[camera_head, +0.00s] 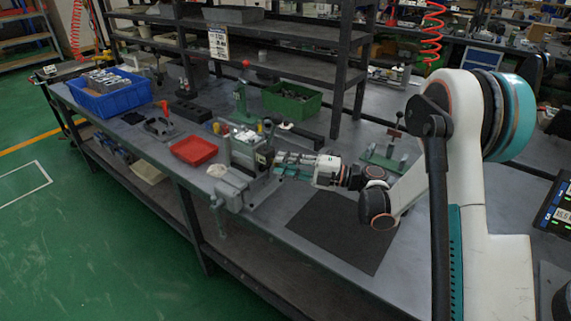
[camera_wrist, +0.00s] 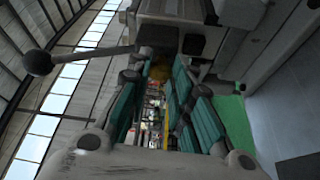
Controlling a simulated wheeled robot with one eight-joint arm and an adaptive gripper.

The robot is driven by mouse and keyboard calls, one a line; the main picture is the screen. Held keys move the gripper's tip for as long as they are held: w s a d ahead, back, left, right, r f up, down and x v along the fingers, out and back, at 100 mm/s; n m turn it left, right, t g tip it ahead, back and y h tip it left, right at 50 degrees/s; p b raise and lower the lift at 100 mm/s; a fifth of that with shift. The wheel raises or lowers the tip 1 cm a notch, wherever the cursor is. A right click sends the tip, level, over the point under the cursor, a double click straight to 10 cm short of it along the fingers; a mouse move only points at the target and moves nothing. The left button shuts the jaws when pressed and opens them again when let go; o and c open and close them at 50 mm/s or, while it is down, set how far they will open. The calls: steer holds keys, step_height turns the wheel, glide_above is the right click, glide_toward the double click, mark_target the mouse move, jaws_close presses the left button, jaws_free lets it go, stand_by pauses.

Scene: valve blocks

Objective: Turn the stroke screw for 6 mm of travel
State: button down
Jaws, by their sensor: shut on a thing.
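The valve block (camera_head: 250,150) is a grey box-like unit held at the grey vise (camera_head: 232,188) on the bench's front edge. My gripper (camera_head: 277,164) reaches it from the right, with its fingertips at the block's right side. In the wrist view my gripper (camera_wrist: 158,85) has its teal-padded fingers closed in around a small brass-coloured part (camera_wrist: 160,71), which seems to be the stroke screw. The screw is mostly hidden by the fingers and is dark. The block's dark body (camera_wrist: 170,35) lies just beyond the fingertips.
A lever with a black ball knob (camera_wrist: 38,63) sticks out left in the wrist view. A red tray (camera_head: 194,151), blue crate (camera_head: 108,97) and green bin (camera_head: 291,102) stand on the bench. A green stand (camera_head: 384,158) is behind my arm. A dark mat (camera_head: 335,230) lies bare in front.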

steer(key=m+t, duration=0.1)
steer(key=m, duration=0.3)
steer(key=m+t+y, duration=0.1)
steer(key=m+t, duration=0.1)
steer(key=m, duration=0.3)
steer(key=f+m+t, duration=0.1)
steer(key=m+t, duration=0.1)
steer(key=m, duration=0.2)
steer(key=shift+s+a+m+y, duration=0.15)
steer(key=shift+s+m+y, duration=0.05)
steer(key=shift+m+y, duration=0.1)
steer(key=shift+m+t, duration=0.3)
steer(key=c, duration=1.4)
jaws_free()
steer(key=shift+r, duration=0.1)
steer(key=shift+r, duration=0.1)
step_height(320, 180, up, 10)
steer(key=shift+f, duration=0.1)
steer(key=shift+c, duration=0.2)
